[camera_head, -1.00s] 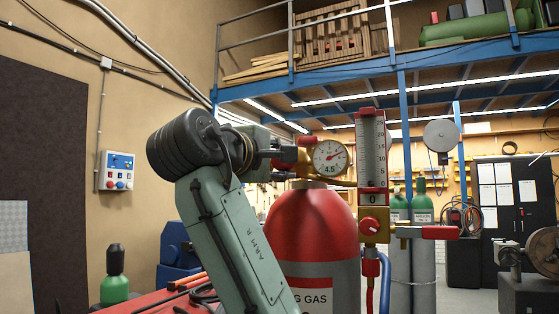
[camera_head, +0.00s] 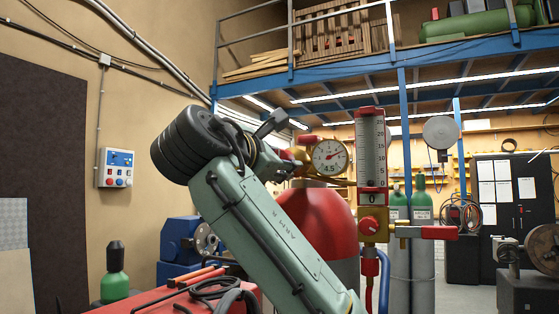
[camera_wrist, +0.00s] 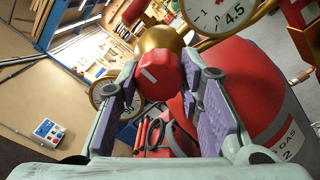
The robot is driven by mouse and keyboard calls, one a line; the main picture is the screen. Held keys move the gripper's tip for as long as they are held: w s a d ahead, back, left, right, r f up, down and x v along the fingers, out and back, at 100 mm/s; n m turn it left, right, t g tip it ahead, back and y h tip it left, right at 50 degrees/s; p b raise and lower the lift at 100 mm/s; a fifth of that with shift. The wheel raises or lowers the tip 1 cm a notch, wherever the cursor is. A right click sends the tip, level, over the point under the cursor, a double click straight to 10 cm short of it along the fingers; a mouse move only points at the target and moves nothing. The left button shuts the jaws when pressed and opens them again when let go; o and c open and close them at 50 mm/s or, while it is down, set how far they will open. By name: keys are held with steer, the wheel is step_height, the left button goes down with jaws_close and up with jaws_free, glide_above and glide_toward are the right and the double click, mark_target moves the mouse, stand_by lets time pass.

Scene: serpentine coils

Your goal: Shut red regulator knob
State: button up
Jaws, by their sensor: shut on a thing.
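The red regulator knob (camera_wrist: 161,79) sits between the two fingers of my gripper (camera_wrist: 160,70) in the wrist view, with a white mark on its face. My gripper is shut on it. Behind it is the brass regulator body (camera_wrist: 157,42), with a round gauge (camera_head: 329,156) marked 4.5. The regulator stands on top of a red gas cylinder (camera_head: 325,215). In the head view my gripper (camera_head: 290,155) reaches the regulator from the left, and my arm hides most of the knob and part of the cylinder.
A red bench surface (camera_head: 165,299) with cables lies at lower left. A blue machine (camera_head: 180,240) stands behind it.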

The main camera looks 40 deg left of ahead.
steer(key=shift+n, duration=0.3)
stand_by(0.4)
steer(key=o, duration=1.2)
steer(key=shift+c, duration=0.2)
steer(key=v, duration=0.7)
steer(key=shift+s, duration=0.25)
